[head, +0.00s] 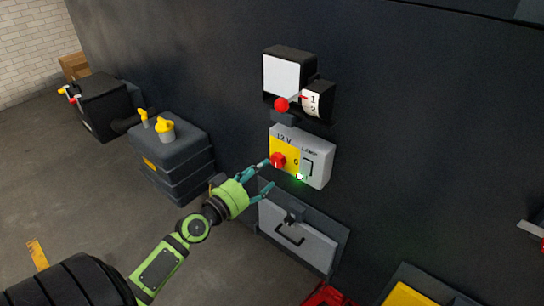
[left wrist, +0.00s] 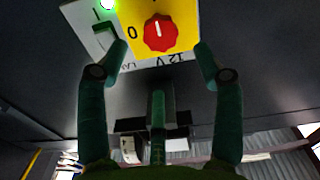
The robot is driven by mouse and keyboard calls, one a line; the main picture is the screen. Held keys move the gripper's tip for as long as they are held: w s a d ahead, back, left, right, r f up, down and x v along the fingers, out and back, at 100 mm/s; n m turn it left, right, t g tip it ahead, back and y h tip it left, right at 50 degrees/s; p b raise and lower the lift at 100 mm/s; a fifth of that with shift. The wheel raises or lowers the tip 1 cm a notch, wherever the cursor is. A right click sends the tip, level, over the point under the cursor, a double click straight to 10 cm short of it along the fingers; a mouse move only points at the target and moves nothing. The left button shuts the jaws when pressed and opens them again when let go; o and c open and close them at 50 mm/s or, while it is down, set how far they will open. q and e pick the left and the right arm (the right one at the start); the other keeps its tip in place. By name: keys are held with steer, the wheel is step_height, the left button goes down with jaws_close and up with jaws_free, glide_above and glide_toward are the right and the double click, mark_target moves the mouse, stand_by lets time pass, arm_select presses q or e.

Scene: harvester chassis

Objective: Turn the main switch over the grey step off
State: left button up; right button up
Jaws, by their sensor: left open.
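The main switch is a red rotary knob (head: 278,160) on the yellow part of a grey 12 V box (head: 318,170) on the dark wall. It also shows in the left wrist view (left wrist: 160,34), turned over, with its white mark pointing up in the picture and a "0" to its left. A green lamp (left wrist: 108,4) glows on the box. The grey step (head: 297,240) is below the box. My left gripper (head: 268,174) is open in front of the knob; its fingertips (left wrist: 160,52) are apart, one to each side of it, with no clear contact. My right gripper is not in view.
Above the box is a unit with a white panel (head: 281,76), a red ball lever (head: 281,104) and a "1 2" scale. A dark tank (head: 172,165) with yellow caps and a black battery box (head: 100,108) stand left. Red and yellow things (head: 405,296) are low right.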

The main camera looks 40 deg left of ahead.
mark_target(276, 161)
arm_select(q)
steer(key=w+p, duration=0.1)
steer(key=w, duration=0.5)
steer(key=shift+w+d, duration=0.15)
steer(key=shift+w, duration=0.1)
steer(key=shift+w+p, duration=0.15)
steer(key=shift+p, duration=0.15)
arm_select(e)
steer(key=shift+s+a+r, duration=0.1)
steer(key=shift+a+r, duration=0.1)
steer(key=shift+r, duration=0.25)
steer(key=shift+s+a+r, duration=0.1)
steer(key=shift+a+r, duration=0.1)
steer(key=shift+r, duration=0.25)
arm_select(q)
steer(key=c, duration=1.1)
